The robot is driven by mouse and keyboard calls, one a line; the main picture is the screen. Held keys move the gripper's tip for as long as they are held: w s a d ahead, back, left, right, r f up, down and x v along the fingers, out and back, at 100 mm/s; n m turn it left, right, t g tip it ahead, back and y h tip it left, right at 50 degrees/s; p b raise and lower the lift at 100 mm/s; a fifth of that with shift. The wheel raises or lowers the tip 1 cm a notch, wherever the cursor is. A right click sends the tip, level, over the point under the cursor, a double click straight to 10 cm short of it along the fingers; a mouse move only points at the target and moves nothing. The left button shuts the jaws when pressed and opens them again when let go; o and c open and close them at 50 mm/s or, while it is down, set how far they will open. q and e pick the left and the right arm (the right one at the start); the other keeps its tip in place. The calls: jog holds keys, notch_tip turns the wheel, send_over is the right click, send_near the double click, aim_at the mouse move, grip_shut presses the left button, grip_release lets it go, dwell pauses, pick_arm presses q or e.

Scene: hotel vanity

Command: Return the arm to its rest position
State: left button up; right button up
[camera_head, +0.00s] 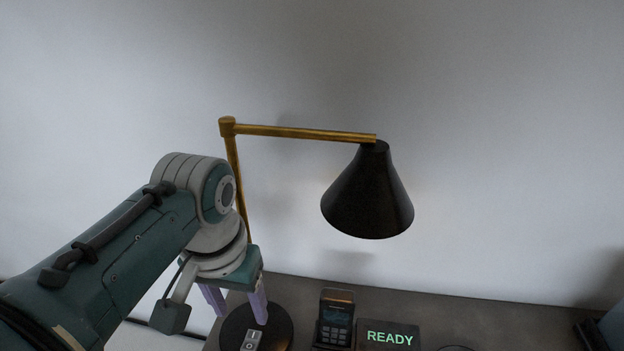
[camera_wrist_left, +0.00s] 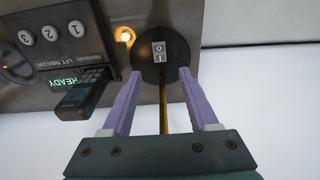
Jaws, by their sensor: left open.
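My left arm reaches in from the lower left in the head view. Its gripper (camera_head: 240,316) has two purple fingers apart and pointing down, with nothing seen between them. It is above the round black base of the lamp, beside its brass pole. In the left wrist view the open fingers (camera_wrist_left: 161,75) point towards the lamp base (camera_wrist_left: 175,68), which carries a small grey rocker switch (camera_wrist_left: 158,50). The switch also shows in the head view (camera_head: 251,341). My right gripper is out of view.
The brass lamp arm (camera_head: 300,133) and black shade (camera_head: 368,195) stand above and right of my gripper. A handset (camera_head: 336,320) stands upright beside a READY display (camera_head: 390,338) on the dark counter (camera_head: 480,310). A dark object (camera_head: 606,325) is at the right edge.

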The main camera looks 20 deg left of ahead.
pick_arm(q)
jog(key=shift+s+r, duration=0.1)
jog(key=shift+r, duration=0.65)
jog(key=s+d+r+m+t+p, duration=0.25)
jog(key=s+r+m+p, duration=0.45)
jog(key=s+r, duration=0.95)
notch_tip(320, 180, up, 40)
jog(key=w+n+p, duration=0.1)
jog(key=n+p, duration=0.1)
jog(key=p, duration=3.7)
jog(key=shift+d+f+p, duration=0.2)
jog(key=shift+d+p, duration=0.1)
jog(key=shift+w, duration=0.1)
